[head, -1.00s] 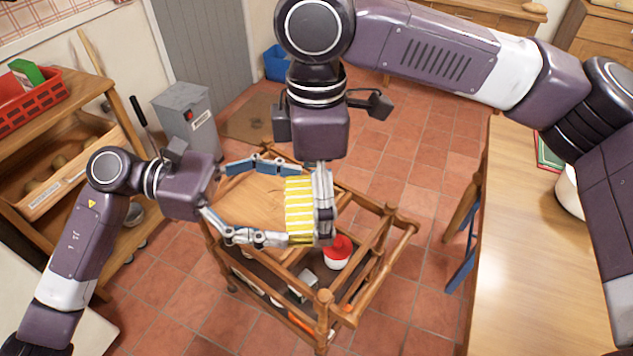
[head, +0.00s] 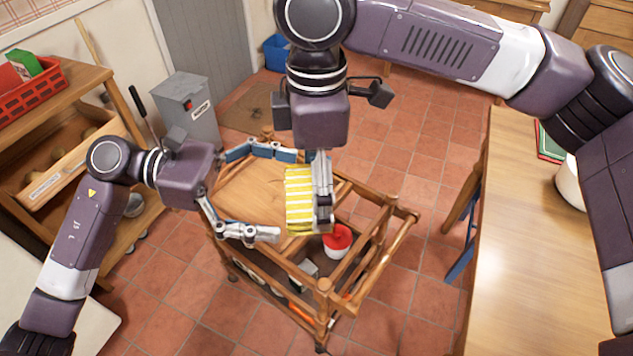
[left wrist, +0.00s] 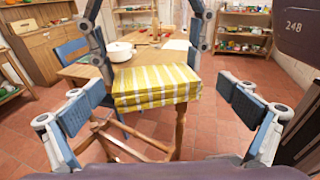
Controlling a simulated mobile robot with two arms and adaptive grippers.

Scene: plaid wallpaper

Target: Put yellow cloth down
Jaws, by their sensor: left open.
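The yellow-and-white striped cloth (head: 300,200) is a folded, thick block above the right part of the wooden trolley (head: 250,195). My right gripper (head: 322,200) comes down from above and is closed around the cloth. In the left wrist view the cloth (left wrist: 155,87) sits between the two right fingers, apart from my left gripper. My left gripper (head: 283,195) is open, with its fingers spread left of the cloth over the trolley top. The cloth's underside is hidden.
A red-lidded white container (head: 337,240) stands low in the trolley beneath the cloth. A wooden table (head: 530,250) is at right, with a white pot (head: 569,185). Shelves with a red basket (head: 35,95) stand at left.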

